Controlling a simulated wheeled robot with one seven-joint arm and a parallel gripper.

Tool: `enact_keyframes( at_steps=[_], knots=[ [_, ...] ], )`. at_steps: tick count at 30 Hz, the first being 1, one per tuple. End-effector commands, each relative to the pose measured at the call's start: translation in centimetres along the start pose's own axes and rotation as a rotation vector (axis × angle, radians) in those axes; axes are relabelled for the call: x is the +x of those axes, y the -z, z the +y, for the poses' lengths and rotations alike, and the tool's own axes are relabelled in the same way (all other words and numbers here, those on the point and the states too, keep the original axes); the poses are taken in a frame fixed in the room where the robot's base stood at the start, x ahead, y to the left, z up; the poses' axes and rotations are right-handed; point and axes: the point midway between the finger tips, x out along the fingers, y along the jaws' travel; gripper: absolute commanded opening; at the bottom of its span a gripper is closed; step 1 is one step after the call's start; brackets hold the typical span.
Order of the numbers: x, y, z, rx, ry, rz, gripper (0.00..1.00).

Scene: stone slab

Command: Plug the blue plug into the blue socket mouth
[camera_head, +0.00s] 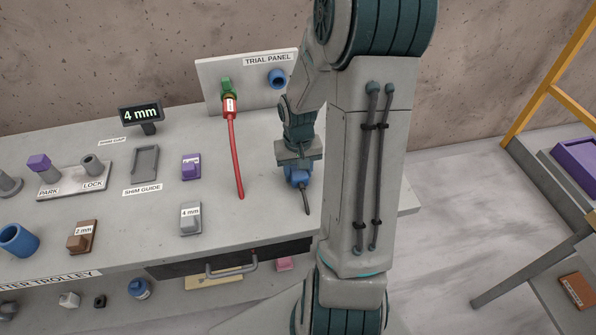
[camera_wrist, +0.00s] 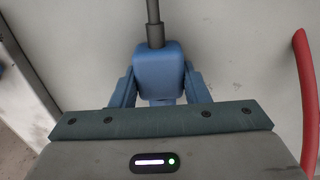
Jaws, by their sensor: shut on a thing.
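The blue plug (camera_wrist: 158,68) is shut between the two blue fingers of my gripper (camera_wrist: 158,88), its grey cable running up out of the wrist view. In the head view my gripper (camera_head: 298,178) holds it over the front right part of the slab top, and the dark cable points down. The blue socket mouth (camera_head: 278,78) is on the upright trial panel (camera_head: 211,85), behind and above my gripper, and looks empty. The plug is apart from it. The plug's front end is hidden in the wrist view.
A purple block (camera_head: 191,167), a grey 4 mm block (camera_head: 190,219) and a shim guide (camera_head: 145,164) stand left. The top around my gripper is mostly clear.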

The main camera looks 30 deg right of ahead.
Motion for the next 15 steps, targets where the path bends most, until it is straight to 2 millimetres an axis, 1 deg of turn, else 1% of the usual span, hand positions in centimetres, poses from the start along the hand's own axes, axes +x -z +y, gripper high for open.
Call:
enact_keyframes(
  at_steps=[5,8,12,15],
  knots=[
    [-0.9,0.1,0.0,0.001,-0.001,0.002,0.16],
    [-1.9,0.1,0.0,0.001,-0.001,0.004,0.16],
    [-4.4,0.1,0.0,0.001,-0.002,0.007,0.16],
    [-5.3,-1.5,1.6,0.006,-0.003,0.004,0.16]
  ],
)
